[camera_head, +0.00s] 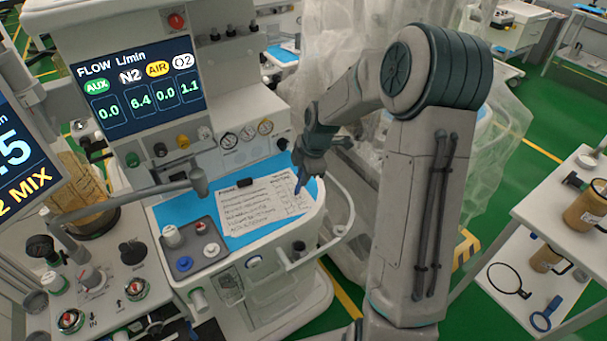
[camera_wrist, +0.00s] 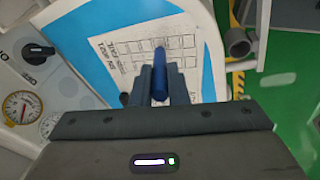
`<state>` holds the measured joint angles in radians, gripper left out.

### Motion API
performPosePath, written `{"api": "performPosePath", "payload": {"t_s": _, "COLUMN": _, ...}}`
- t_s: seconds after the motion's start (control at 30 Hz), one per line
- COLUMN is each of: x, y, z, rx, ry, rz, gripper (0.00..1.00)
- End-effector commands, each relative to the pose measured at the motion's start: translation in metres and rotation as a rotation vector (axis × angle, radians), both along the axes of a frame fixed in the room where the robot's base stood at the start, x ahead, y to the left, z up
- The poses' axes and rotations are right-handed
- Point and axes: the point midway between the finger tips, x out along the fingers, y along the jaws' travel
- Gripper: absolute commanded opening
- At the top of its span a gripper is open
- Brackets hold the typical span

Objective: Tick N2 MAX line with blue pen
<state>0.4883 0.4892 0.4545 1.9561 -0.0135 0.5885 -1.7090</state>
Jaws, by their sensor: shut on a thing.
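My gripper (camera_head: 306,168) is shut on a blue pen (camera_head: 299,186) above the right part of a white checklist sheet (camera_head: 245,215). In the wrist view the blue pen (camera_wrist: 160,84) stands between the two fingers of my gripper (camera_wrist: 160,88), its far end over the sheet's grid of boxes. I cannot tell whether the pen touches the paper. The sheet (camera_wrist: 120,58) lies on a blue mat (camera_head: 240,242) on the cart's shelf. Its printed lines are too small to read, so the N2 MAX line cannot be made out. The flow screen (camera_head: 135,85) shows N2 at 6.4.
A black clip (camera_head: 245,182) sits at the sheet's top edge. Knobs and gauges (camera_head: 248,132) line the panel behind the shelf. A curved rail (camera_head: 341,205) bounds the shelf's right side. A white trolley (camera_head: 560,215) with tan canisters stands at the right.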

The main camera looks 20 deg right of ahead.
Motion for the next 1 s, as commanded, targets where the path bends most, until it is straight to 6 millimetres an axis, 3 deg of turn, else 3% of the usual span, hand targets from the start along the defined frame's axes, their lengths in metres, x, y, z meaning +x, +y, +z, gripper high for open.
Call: {"api": "performPosePath", "payload": {"t_s": 1.0, "x": 0.0011, "y": -0.0071, "z": -0.0003, "rx": 0.000, "ry": 0.000, "rz": 0.000, "gripper": 0.00}}
